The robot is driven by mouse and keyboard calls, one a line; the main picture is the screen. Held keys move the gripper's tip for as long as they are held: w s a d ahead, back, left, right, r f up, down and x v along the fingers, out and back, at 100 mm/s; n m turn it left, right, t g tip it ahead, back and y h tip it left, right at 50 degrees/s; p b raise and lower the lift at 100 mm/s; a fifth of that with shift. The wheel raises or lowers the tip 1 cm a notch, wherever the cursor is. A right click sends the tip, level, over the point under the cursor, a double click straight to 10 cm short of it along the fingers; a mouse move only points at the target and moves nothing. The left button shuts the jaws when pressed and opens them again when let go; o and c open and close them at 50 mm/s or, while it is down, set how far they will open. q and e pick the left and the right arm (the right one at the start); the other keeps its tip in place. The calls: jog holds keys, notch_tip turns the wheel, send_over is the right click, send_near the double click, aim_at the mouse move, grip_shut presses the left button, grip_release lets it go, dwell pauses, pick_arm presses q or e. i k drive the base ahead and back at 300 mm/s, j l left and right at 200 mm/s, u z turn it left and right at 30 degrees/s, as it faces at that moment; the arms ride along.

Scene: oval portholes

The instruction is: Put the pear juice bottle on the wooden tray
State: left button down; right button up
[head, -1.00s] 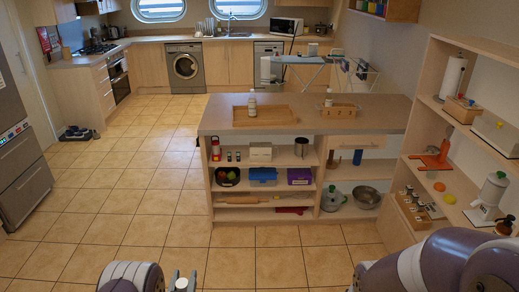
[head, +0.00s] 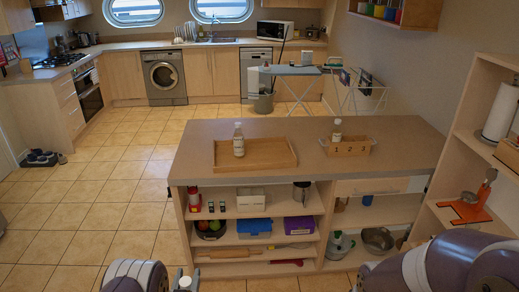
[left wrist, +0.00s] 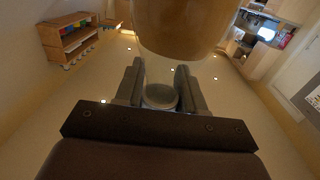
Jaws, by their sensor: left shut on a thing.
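The wooden tray (head: 280,162) lies on the island counter, left of its middle. A pale bottle (head: 239,140) with a white cap stands in the tray's left part. A second pale bottle (head: 337,131) stands at the wooden crate marked 1 2 3 (head: 349,149). The labels are too small to read, so I cannot tell which is pear juice. My left gripper (head: 184,279) is low in the head view, in front of the island and apart from the tray. My right gripper is out of view.
The island counter (head: 210,131) has free room around the tray and to the right of the crate. Its shelves below hold several items. A wall shelf (head: 466,140) stands close at right. A large tan rounded shape (left wrist: 180,25) fills the top of the wrist view.

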aim_at(266, 154)
jog(key=i+l, duration=0.35)
jog(key=i, duration=0.15)
jog(key=i+l, duration=0.35)
jog(key=i, duration=0.15)
jog(key=i+l, duration=0.3)
jog(key=i, duration=0.2)
jog(key=u, duration=0.05)
